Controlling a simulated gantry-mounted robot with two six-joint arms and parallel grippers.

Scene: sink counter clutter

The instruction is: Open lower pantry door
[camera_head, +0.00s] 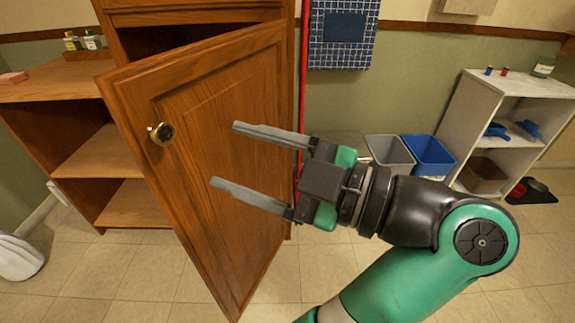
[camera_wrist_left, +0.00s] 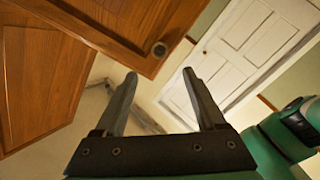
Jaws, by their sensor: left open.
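The lower pantry door (camera_head: 215,120) is a brown wooden panel, swung partly out from the tall cabinet (camera_head: 195,8), with a dark gap above its slanting top edge. Its round metal knob (camera_head: 161,133) is near its upper left corner. My left gripper (camera_head: 224,154) is open and empty in front of the door panel, fingers pointing left, with the knob beyond the fingertips. My right gripper is not in view.
Open wooden shelves (camera_head: 100,150) stand left of the door. A grey bin (camera_head: 390,153), a blue bin (camera_head: 430,153) and a white shelf unit (camera_head: 505,120) stand at the right. A red pole (camera_head: 304,70) is by the cabinet. Tiled floor (camera_head: 140,275) is clear at front left.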

